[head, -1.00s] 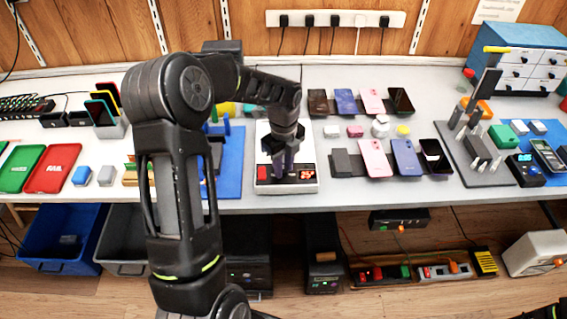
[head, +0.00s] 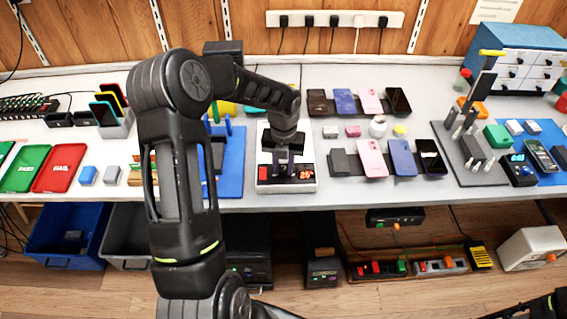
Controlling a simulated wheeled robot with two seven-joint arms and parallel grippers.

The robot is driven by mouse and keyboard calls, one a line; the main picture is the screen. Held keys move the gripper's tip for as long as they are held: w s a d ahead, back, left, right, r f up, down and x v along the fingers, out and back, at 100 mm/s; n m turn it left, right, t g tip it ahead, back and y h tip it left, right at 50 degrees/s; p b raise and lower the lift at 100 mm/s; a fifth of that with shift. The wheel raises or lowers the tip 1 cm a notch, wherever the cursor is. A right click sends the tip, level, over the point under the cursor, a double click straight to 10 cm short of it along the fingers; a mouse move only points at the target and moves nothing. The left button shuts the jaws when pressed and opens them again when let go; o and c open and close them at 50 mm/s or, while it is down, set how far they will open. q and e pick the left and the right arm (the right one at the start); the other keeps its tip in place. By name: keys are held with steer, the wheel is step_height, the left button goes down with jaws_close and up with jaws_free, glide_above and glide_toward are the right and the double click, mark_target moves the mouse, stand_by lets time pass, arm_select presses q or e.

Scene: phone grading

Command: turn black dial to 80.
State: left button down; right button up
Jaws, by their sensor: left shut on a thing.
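My left gripper (head: 283,174) points straight down over the front panel of a white device (head: 265,131) at the middle of the table. Its fingers are shut on the black dial there. The dial is mostly hidden by the fingers, so its pointer cannot be read. A small display (head: 305,174) with red digits sits right of the dial, too small to read surely. A red block (head: 263,173) is on the panel left of it. Only a dark link of my right arm shows at the bottom right; its gripper is out of view.
A blue mat (head: 232,165) lies just left of the device. Several phones (head: 371,160) lie to its right. Red (head: 59,167) and green (head: 25,168) trays are at the far left. A blue drawer cabinet (head: 522,67) stands at the back right.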

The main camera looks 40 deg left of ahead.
mark_target(283, 170)
arm_select(q)
steer(key=shift+m, duration=0.5)
steer(key=c, duration=1.2)
jaws_free()
steer(key=shift+o, duration=0.2)
steer(key=shift+r, duration=0.1)
step_height(283, 170, up, 8)
steer(key=shift+f+b, duration=0.2)
steer(key=shift+b, duration=0.15)
